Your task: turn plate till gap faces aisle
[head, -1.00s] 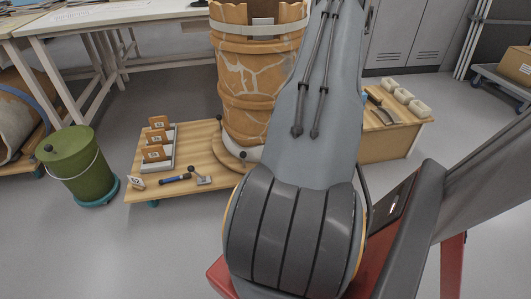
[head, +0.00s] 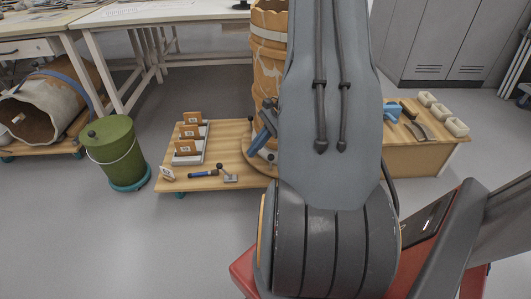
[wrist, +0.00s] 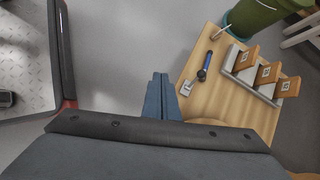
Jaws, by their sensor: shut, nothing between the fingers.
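The plate (head: 258,164) is a round wooden disc on the low wooden platform, and only its left part shows beside my arm. A tall orange-brown vessel (head: 264,85) with pale patches stands on it, its right side hidden by my arm and its top cut off. I cannot see the vessel's gap. My gripper (head: 250,153) is low in front of the vessel, close to the plate's left edge; I cannot tell whether they touch. In the wrist view my gripper (wrist: 160,76) has its blue-grey fingers together, empty, beside the platform's edge.
The platform (head: 205,183) carries a rack of labelled sherds (head: 188,145), a blue-handled tool (head: 203,173) and a small metal piece (head: 229,174). A green bucket (head: 115,150) stands to its left. A wooden crate (head: 420,158) with tools is at right. The floor in front is clear.

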